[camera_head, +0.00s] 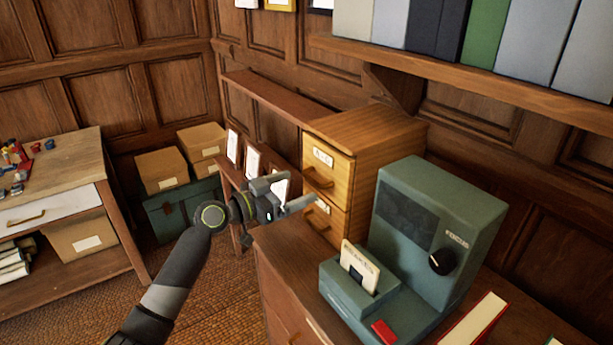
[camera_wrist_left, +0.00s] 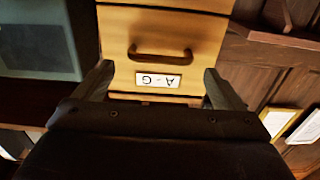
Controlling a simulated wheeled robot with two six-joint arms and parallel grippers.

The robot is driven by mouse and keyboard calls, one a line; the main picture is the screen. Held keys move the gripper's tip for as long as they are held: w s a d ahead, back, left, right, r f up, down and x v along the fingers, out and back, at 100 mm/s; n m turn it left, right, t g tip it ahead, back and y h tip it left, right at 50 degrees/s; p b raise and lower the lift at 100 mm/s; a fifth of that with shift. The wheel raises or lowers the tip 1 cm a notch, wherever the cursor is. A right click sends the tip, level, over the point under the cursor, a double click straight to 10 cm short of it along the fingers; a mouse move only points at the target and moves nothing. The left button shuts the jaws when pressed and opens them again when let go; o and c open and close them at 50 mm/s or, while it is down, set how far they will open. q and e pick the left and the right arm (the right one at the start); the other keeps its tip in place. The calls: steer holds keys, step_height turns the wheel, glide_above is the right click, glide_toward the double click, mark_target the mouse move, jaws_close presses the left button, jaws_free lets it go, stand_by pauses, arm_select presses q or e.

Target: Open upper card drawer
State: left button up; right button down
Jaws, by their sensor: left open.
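The wooden card cabinet (camera_head: 392,140) stands on a brown desk, with two drawers facing left. The upper card drawer (camera_head: 342,178) looks shut, with a white label (camera_head: 322,157) above a curved brown handle (camera_head: 318,180). In the left wrist view the drawer front appears upside down, with the label (camera_wrist_left: 158,79) reading A-G and the handle (camera_wrist_left: 160,53) above it. My left gripper (camera_head: 299,188) is open and empty in front of the drawers, its fingers apart from the handle. In the wrist view the fingers (camera_wrist_left: 158,72) flank the label. My right gripper is not in view.
A green-grey viewer (camera_head: 440,215) with a focus knob stands close right of the cabinet, a card in its front slot. The lower drawer (camera_head: 326,219) sits beneath. A side table (camera_head: 85,160) stands at the left. Framed pictures lean on a low shelf behind my gripper.

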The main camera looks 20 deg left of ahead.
arm_select(q)
steer(key=shift+p+x, duration=0.45)
steer(key=shift+x, duration=1.65)
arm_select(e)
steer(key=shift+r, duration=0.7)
